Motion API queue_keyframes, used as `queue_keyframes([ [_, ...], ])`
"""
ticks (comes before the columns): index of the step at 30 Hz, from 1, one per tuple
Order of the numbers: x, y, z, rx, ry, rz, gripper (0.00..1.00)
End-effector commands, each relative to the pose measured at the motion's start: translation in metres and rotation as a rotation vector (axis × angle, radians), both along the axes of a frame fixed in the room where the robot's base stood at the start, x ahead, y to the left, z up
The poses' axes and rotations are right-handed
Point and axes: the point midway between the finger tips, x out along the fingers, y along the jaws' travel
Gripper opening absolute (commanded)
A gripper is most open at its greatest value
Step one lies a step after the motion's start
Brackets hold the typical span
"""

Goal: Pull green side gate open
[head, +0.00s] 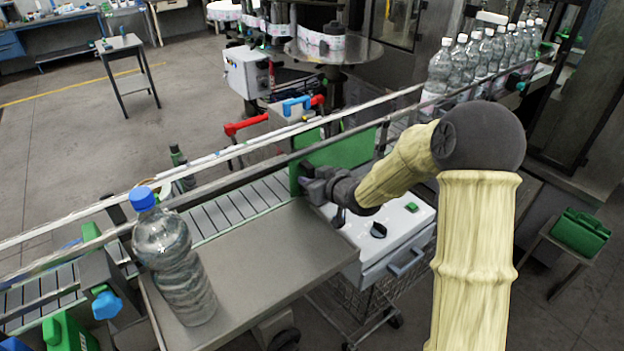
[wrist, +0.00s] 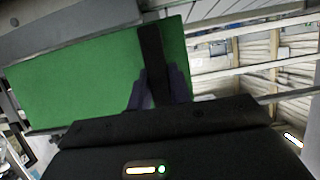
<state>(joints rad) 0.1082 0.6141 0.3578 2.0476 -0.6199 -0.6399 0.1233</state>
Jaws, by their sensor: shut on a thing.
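The green side gate (head: 343,150) is a flat green panel standing at the side of the conveyor, under the guide rails. It fills much of the wrist view (wrist: 75,80), with a dark upright bar (wrist: 153,60) on its face. My gripper (head: 306,178) is at the near left end of the gate in the head view. In the wrist view my gripper's fingers (wrist: 158,88) are shut on the dark bar. The fingers and my wrist hide part of the bar and the gate's lower left end.
A clear bottle with a blue cap (head: 172,255) stands on the steel plate (head: 265,258) left of my gripper. Guide rails (head: 260,165) run above the slatted conveyor (head: 225,215). A white control box (head: 385,235) is below my forearm. Several bottles (head: 480,55) line the conveyor's far end.

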Motion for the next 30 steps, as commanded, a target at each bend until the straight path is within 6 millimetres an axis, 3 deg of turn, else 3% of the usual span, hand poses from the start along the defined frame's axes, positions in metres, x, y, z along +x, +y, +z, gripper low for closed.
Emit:
queue_keyframes([
  [2, 0.000, 0.000, 0.000, 0.001, -0.001, 0.000, 0.00],
  [3, 0.000, 0.000, 0.000, 0.001, -0.001, 0.000, 0.22],
  [6, 0.000, 0.000, 0.000, 0.001, -0.001, 0.000, 0.41],
  [20, -0.006, -0.007, 0.003, 0.000, 0.000, -0.003, 0.42],
  [30, -0.045, -0.038, 0.023, -0.002, -0.003, -0.005, 0.42],
])
